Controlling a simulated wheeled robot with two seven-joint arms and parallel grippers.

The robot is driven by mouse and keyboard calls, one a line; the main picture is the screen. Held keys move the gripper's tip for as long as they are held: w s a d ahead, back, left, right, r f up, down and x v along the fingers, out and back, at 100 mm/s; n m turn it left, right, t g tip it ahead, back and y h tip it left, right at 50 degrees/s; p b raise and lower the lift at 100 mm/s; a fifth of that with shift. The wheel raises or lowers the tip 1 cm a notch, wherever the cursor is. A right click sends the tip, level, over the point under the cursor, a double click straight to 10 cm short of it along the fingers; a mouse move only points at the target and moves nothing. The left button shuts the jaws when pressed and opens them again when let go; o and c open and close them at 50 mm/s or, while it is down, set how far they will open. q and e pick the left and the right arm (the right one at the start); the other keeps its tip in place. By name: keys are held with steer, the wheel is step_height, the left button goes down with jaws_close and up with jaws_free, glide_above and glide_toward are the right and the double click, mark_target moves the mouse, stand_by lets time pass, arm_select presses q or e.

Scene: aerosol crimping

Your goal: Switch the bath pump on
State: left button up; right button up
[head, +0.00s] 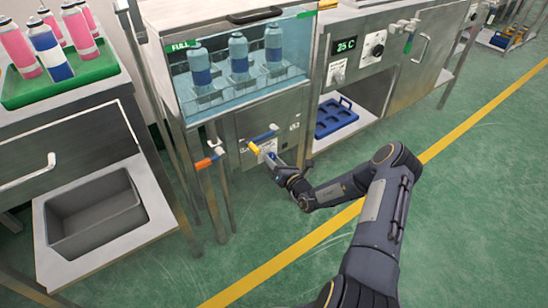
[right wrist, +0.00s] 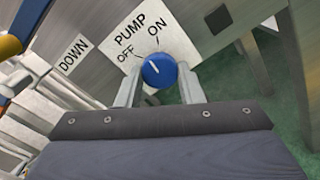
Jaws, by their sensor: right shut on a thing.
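The pump switch is a round blue knob (right wrist: 160,71) with a white pointer line, on a white PUMP label (right wrist: 128,35) marked OFF and ON. The pointer slants to the upper left, between the two marks and nearer the OFF side, as far as I can tell. My right gripper (right wrist: 160,88) is shut on the knob, one finger on each side. In the head view the right gripper (head: 272,160) reaches the front panel below the glass water bath (head: 240,85), and mostly hides the knob. My left gripper is not in view.
A yellow lever (head: 252,147), a blue lever (head: 264,135) and an orange-handled valve (head: 204,163) stand close left of the right gripper. Blue cans stand in the bath. A blue tray (head: 335,118) lies on the shelf to the right. Green floor is clear in front.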

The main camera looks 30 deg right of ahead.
steer(key=shift+m+p, duration=0.85)
steer(key=shift+m, duration=1.25)
steer(key=o, duration=1)
steer(key=shift+c, duration=0.2)
steer(key=shift+s, duration=0.15)
steer(key=s+p, duration=0.2)
steer(key=s, duration=0.5)
steer(key=shift+s+d, duration=0.3)
